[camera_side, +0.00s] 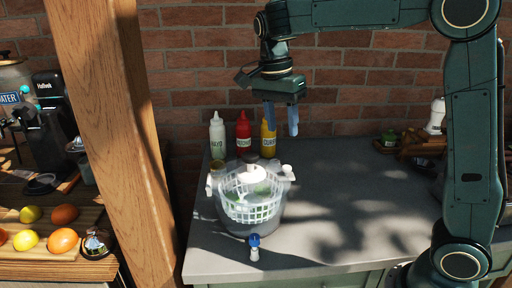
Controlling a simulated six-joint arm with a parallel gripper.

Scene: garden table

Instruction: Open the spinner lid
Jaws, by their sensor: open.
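The salad spinner (240,218) stands at the left of the grey counter, a clear bowl with a white slotted basket and some green inside. A clear lid seems to cover it, with a white disc (253,174) and a small knob (251,158) at its top; the lid's edge is hard to make out. Pale clips or handles (287,173) show at both sides. My gripper (281,130) hangs above and slightly right of the spinner, pointing down. Its two blue fingers are apart with nothing between them, clear of the spinner.
White, red and yellow sauce bottles (243,134) stand behind the spinner, close below my gripper. A small blue-topped bottle (254,250) is in front, near the counter edge. A wooden post (122,130) rises at left. The counter's middle is clear; a wooden tray (425,146) sits back right.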

